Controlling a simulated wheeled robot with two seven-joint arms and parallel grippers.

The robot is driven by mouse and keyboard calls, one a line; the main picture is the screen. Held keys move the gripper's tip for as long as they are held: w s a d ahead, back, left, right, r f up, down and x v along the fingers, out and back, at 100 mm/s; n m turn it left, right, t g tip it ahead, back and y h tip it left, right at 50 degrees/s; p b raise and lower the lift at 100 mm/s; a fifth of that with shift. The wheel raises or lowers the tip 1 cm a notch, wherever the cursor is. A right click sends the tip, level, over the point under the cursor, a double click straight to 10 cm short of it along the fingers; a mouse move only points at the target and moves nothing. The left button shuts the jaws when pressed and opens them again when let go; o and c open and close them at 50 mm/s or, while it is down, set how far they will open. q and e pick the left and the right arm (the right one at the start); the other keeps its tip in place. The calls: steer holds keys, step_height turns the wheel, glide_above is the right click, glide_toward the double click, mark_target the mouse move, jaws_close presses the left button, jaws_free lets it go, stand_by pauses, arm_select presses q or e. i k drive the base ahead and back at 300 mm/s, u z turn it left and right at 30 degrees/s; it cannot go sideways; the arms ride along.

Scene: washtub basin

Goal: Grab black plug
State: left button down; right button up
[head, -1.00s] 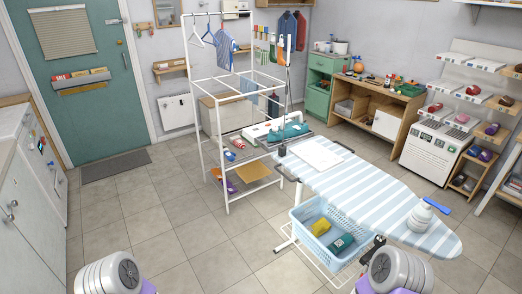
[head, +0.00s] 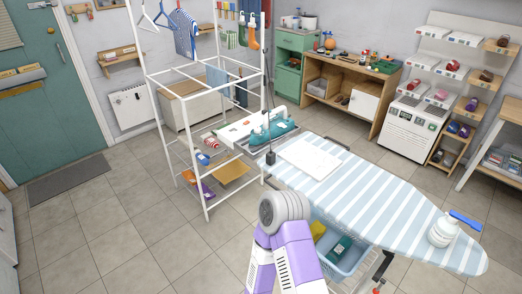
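A small black block, which looks like the black plug (head: 270,158), is at the left end of the striped ironing board (head: 400,205) in the head view. A thin dark line rises from it, beside the teal and white iron-like item (head: 273,131). It is too small to tell whether it rests on the board or hangs at its edge. One of my arms, white and purple, rises from the bottom centre, with its grey joint below and in front of the block. Neither gripper can be made out.
A white drying rack (head: 205,130) stands left of the board. A blue basket (head: 345,258) with a yellow and a green item is under the board, partly behind my arm. A spray bottle (head: 443,230) stands on the board's right end.

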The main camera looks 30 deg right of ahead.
mark_target(270, 157)
steer(key=z, duration=0.6)
steer(key=i, duration=0.8)
steer(key=z, duration=0.8)
